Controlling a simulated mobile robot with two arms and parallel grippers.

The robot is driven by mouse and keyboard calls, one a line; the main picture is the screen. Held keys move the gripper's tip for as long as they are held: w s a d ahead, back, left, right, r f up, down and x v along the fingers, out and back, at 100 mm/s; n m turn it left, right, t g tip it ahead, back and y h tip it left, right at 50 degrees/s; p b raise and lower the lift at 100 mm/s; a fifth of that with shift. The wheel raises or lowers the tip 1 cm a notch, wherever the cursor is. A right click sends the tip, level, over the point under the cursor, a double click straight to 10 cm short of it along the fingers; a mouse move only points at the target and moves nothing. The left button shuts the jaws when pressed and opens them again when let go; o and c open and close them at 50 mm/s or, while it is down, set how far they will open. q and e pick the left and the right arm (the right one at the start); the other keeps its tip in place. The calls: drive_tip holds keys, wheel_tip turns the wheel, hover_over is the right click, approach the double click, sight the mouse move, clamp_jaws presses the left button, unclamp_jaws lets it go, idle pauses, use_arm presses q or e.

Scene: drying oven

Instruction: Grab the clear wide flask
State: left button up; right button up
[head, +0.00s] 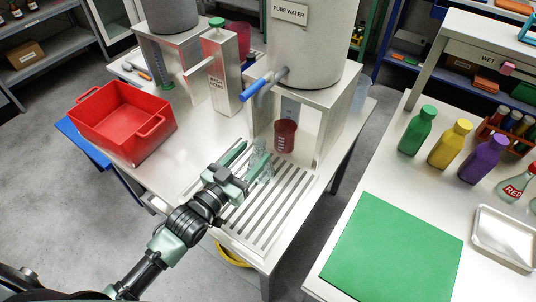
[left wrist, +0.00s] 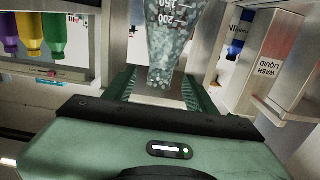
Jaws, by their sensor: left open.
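The clear flask (head: 262,162) stands on the slotted drain grate (head: 262,212) below the pure water tank. My left gripper (head: 248,165) is open, with its fingers around the flask's near side in the head view. In the left wrist view the flask (left wrist: 173,42) shows between the two green fingers (left wrist: 160,90). It has white volume marks and a speckled, wet-looking surface. I cannot tell if a finger touches the glass. My right gripper is not in view.
A red beaker (head: 286,136) stands just behind the flask under the blue tap lever (head: 262,86). The wash liquid dispenser (head: 222,80) and a red crate (head: 122,115) are to the left. The right table holds a green mat (head: 392,250), colored bottles (head: 449,145) and a metal tray (head: 503,238).

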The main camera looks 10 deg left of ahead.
sight(262, 142)
use_arm(q)
drive_tip(key=x, duration=0.3)
drive_tip(key=shift+w+d+r+p, duration=0.15)
drive_tip(key=shift+w+r+p, duration=0.05)
drive_tip(key=shift+w+p, duration=0.15)
drive_tip(key=x, duration=0.2)
drive_tip(key=shift+w+f, duration=0.1)
drive_tip(key=shift+w, duration=0.2)
drive_tip(key=shift+w+d, duration=0.2)
drive_tip(key=shift+w, duration=0.1)
clamp_jaws()
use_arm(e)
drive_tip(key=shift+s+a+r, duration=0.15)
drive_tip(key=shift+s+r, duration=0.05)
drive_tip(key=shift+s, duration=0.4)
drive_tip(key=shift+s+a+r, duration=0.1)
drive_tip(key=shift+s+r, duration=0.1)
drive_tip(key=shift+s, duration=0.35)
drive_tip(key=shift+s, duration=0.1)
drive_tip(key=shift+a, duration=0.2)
